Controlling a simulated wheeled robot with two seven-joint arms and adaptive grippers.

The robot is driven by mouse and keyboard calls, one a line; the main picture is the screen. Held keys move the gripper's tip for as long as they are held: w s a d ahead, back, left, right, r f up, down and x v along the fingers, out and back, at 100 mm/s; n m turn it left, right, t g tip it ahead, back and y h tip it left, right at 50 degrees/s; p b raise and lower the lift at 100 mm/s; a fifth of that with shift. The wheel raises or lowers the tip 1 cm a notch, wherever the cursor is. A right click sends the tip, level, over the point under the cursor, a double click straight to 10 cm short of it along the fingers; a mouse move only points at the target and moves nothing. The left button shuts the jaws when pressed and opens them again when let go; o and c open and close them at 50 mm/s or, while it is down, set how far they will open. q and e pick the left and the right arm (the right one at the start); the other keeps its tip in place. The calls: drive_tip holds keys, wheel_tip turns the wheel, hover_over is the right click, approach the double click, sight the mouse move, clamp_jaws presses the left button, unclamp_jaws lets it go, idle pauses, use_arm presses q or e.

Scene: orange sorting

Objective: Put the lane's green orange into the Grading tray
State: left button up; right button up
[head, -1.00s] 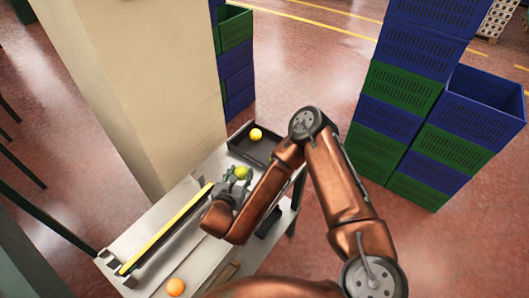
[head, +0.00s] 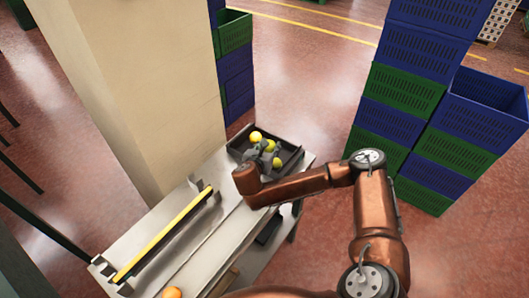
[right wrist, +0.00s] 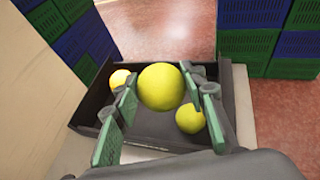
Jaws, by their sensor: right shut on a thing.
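My right gripper (head: 262,154) is over the dark Grading tray (head: 292,160) at the far end of the table. It is shut on a yellow-green orange (head: 269,146), which shows large between the green finger pads in the right wrist view (right wrist: 160,87). Two other fruits are at the tray: a yellow one (head: 255,136) towards its back left (right wrist: 119,78), and a yellow-green one (head: 277,162) on the other side (right wrist: 190,119). The held orange appears above the tray floor; its exact height is hard to tell. My left gripper is not in view.
A lane with a yellow rail (head: 165,232) runs along the grey table (head: 222,228). An orange fruit (head: 172,292) lies near the bottom edge. A beige pillar (head: 140,90) stands left of the tray. Blue and green crates (head: 400,90) are stacked to the right.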

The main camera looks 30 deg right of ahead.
drive_tip(key=w+d+f, duration=0.1)
drive_tip(key=w+f, duration=0.1)
drive_tip(key=w+d+f+b, duration=0.1)
drive_tip(key=w+f, duration=0.1)
drive_tip(key=w, duration=0.1)
drive_tip(key=w+f, duration=0.2)
drive_tip(key=f, duration=0.1)
drive_tip(key=shift+w+d+f+b, duration=0.1)
drive_tip(key=shift+w+d+b, duration=0.05)
drive_tip(key=shift+d+b, duration=0.25)
wheel_tip(320, 180, down, 3)
drive_tip(key=shift+f, duration=0.1)
drive_tip(key=o, duration=0.9)
drive_tip(key=shift+a, duration=0.1)
drive_tip(key=p+v, duration=0.1)
drive_tip(key=v, duration=1.1)
